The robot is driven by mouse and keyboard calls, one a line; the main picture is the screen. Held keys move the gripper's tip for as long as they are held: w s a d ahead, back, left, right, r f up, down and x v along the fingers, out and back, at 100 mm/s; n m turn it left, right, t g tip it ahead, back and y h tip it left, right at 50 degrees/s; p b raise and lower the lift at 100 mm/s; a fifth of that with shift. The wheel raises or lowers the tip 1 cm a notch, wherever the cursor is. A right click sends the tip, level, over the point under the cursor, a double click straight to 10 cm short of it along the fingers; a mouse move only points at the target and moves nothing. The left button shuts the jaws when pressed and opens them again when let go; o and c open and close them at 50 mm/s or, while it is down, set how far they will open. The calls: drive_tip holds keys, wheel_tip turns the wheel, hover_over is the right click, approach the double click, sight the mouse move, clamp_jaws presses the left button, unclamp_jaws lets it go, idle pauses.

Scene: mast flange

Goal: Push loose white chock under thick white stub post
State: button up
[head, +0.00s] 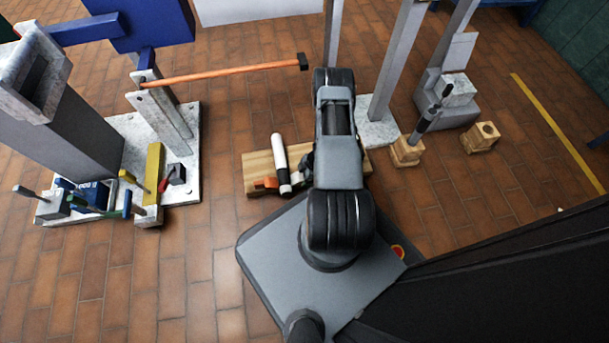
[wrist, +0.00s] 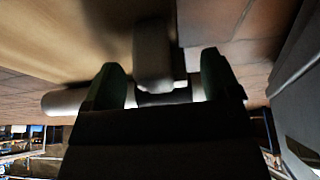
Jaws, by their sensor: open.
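A white cylindrical post (head: 281,160) rises at the left part of a wooden board (head: 252,165) in the head view; I take it as the thick white stub post. My gripper (wrist: 162,76) is open, with its two dark fingers apart in the wrist view. A pale blocky piece (wrist: 153,50) shows between and beyond the fingertips; I cannot tell whether it is the chock or whether a finger touches it. A white rounded bar (wrist: 65,101) runs sideways behind the fingers. In the head view my arm hides most of the gripper area, and no chock shows clearly.
A small orange and dark part (head: 265,183) lies beside the post's foot. A stone-like base plate (head: 185,188) with uprights, coloured handles and blocks stands left. An orange bar (head: 220,73) crosses above. Wooden blocks (head: 481,137) stand right. Brick floor is clear at front left.

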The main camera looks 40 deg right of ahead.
drive_tip(key=p+v, duration=0.7)
drive_tip(key=v, duration=0.6)
drive_tip(key=shift+s+r, duration=0.15)
drive_tip(key=shift+r, duration=0.2)
drive_tip(key=shift+d, duration=0.15)
